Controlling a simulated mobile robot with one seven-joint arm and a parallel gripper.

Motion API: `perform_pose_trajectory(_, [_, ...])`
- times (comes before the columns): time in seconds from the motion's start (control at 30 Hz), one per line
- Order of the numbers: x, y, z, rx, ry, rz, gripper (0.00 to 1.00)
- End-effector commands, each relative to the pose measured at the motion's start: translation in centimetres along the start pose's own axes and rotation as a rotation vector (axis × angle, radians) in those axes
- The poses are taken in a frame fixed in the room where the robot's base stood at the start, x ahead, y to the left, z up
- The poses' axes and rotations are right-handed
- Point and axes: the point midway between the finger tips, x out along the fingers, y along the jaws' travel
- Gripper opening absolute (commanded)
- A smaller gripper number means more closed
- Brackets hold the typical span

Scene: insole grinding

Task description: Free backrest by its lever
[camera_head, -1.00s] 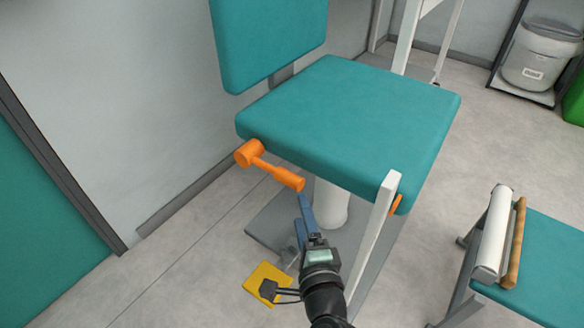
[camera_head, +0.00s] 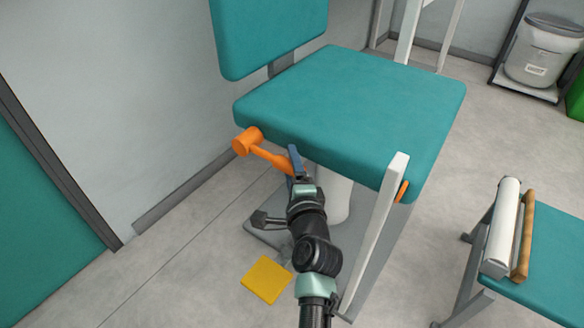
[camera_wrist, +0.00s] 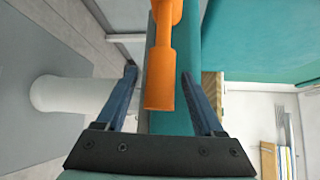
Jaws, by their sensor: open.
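The orange lever (camera_head: 263,153) sticks out from the left side of the teal seat (camera_head: 352,105), below the backrest (camera_head: 268,35). Its pivot end is a round knob and its handle points toward my gripper. My gripper (camera_head: 294,160) is at the handle's free end in the head view. In the wrist view the lever (camera_wrist: 160,75) hangs between the two blue fingers of my open gripper (camera_wrist: 160,82), with a gap on both sides. The head view hides part of the handle's end behind the gripper.
A white upright post (camera_head: 378,220) with an orange part (camera_head: 403,191) stands right of my arm. A yellow pad (camera_head: 267,279) lies on the floor at left. A teal bench with a white roll (camera_head: 502,228) is at right. The wall is left of the chair.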

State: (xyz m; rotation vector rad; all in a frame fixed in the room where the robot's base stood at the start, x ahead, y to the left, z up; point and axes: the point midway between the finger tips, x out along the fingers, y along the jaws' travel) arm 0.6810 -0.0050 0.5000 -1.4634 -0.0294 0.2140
Motion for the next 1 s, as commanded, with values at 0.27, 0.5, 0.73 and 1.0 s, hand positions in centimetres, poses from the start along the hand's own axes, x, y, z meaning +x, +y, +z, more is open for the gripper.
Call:
perform_pose_trajectory(0.27, [-0.04, 0.0, -0.01, 0.0, 0.0, 0.0, 0.39])
perform_pose_trajectory(0.5, [-0.05, 0.01, -0.02, 0.0, 0.0, 0.0, 0.0])
perform_pose_trajectory(0.73, [-0.06, 0.01, -0.03, 0.0, 0.0, 0.0, 0.0])
perform_pose_trajectory(1.0, [-0.06, 0.03, -0.04, 0.0, 0.001, 0.0, 0.0])
